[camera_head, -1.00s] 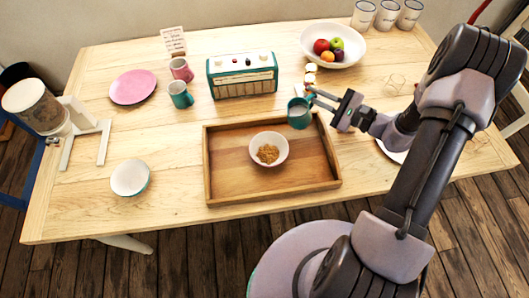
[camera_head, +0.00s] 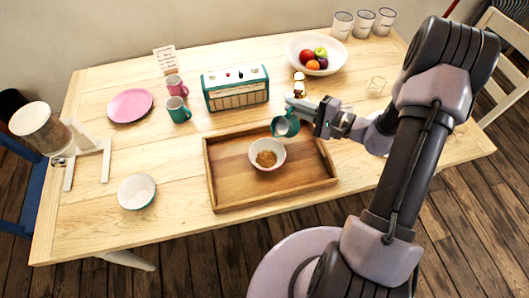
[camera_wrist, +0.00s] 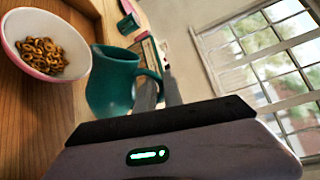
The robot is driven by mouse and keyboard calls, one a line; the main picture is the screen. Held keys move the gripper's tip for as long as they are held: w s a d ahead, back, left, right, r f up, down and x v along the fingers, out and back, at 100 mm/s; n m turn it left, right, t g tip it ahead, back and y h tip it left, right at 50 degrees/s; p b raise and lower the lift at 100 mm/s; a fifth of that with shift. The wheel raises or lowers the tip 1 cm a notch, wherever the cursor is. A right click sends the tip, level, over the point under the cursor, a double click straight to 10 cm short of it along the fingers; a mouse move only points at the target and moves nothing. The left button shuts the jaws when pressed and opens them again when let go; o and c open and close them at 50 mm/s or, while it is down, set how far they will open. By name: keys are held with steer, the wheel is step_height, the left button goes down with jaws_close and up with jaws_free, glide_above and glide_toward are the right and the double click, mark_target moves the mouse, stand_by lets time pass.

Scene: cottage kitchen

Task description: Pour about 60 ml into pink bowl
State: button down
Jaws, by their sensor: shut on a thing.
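My gripper (camera_head: 304,108) is shut on a teal mug (camera_head: 285,126), seemingly by its handle. The mug is tilted, its mouth towards the left and front, above the back right part of the tray. It also shows in the wrist view (camera_wrist: 113,82), where its inside is hidden. A bowl (camera_head: 267,154) stands in the wooden tray with brown cereal pieces in it. In the wrist view this bowl (camera_wrist: 72,62) has a pink outside and a white inside, with ring-shaped cereal in it. The mug is apart from the bowl, to its back right. No falling stream is visible.
The wooden tray (camera_head: 226,200) has raised walls. A white bowl (camera_head: 137,191) stands to its left. A teal radio (camera_head: 235,86), a second teal mug (camera_head: 179,110), a pink mug (camera_head: 175,85) and a fruit bowl (camera_head: 332,70) stand behind. A cereal dispenser (camera_head: 40,128) is at far left.

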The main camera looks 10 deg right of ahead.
mark_target(288, 114)
steer(key=shift+a, duration=0.1)
steer(key=shift+s+a+f+n, duration=0.1)
steer(key=shift+f+n, duration=0.05)
steer(key=shift+n, duration=0.25)
steer(key=shift+s+a+f, duration=0.1)
steer(key=shift+n, duration=0.3)
steer(key=shift+a, duration=0.1)
steer(key=shift+s+a+r+n+h+p, duration=0.25)
steer(key=shift+a+n+h+p, duration=0.05)
steer(key=shift+n, duration=0.2)
steer(key=shift+s+a+r+n, duration=0.15)
steer(key=shift+r+n, duration=0.1)
steer(key=shift+n, duration=0.05)
steer(key=shift+s+a+f+n+h, duration=0.3)
steer(key=shift+a+n, duration=0.1)
steer(key=shift+n, duration=0.1)
stand_by(1.2)
